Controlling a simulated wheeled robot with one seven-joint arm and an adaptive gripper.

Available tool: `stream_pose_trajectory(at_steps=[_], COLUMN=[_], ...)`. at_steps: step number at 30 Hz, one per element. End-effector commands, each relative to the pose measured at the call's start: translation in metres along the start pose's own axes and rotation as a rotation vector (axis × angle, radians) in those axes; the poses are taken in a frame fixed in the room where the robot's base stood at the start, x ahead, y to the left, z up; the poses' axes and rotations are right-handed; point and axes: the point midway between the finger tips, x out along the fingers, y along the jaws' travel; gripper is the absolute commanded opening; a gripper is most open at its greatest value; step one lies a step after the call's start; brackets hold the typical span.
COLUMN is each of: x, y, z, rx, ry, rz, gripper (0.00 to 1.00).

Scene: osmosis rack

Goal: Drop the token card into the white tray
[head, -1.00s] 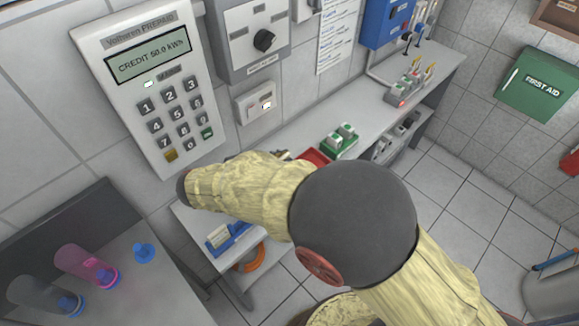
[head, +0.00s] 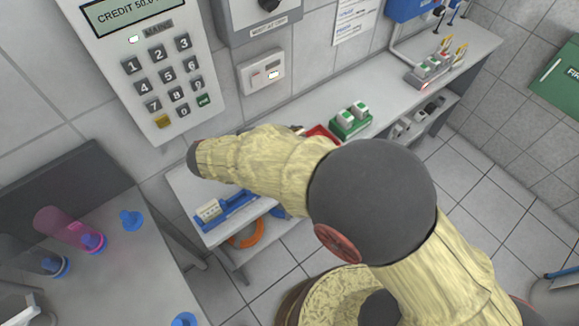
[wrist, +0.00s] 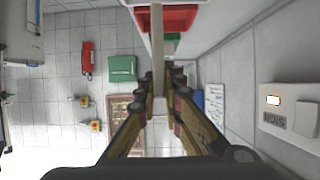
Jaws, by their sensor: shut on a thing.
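In the wrist view my gripper (wrist: 160,92) is shut on a thin, pale flat piece, seen edge-on, which looks like the token card (wrist: 157,45). The card stands out beyond the fingertips. In the head view my arm hides the gripper and the card. I cannot make out the white tray for certain. A white object (head: 18,308) is cut off at the lower left corner of the head view, and I cannot tell what it is.
A grey wall bench holds a red tray (head: 320,133), a green block (head: 351,121) and a blue holder (head: 225,212). A keypad meter (head: 150,75) hangs on the wall at left. A dark-edged table (head: 120,275) with coloured cylinders stands at lower left. The tiled floor at right has free room.

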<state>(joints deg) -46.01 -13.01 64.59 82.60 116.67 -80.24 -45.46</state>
Motion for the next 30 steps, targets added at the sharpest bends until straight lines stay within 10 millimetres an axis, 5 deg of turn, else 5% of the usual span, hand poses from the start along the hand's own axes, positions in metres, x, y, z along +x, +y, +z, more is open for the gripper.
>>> stream_pose_trajectory(at_steps=[7,19,20,30], x=[0.01,0.011,0.011,0.011], y=[0.0,0.0,0.0,0.0], z=[0.021,0.022,0.022,0.023], rx=[0.002,0.001,0.001,0.001], ry=[0.0,0.0,0.0,0.0], rz=[0.0,0.0,0.0,0.0], gripper=[0.0,0.0,0.09,0.28])
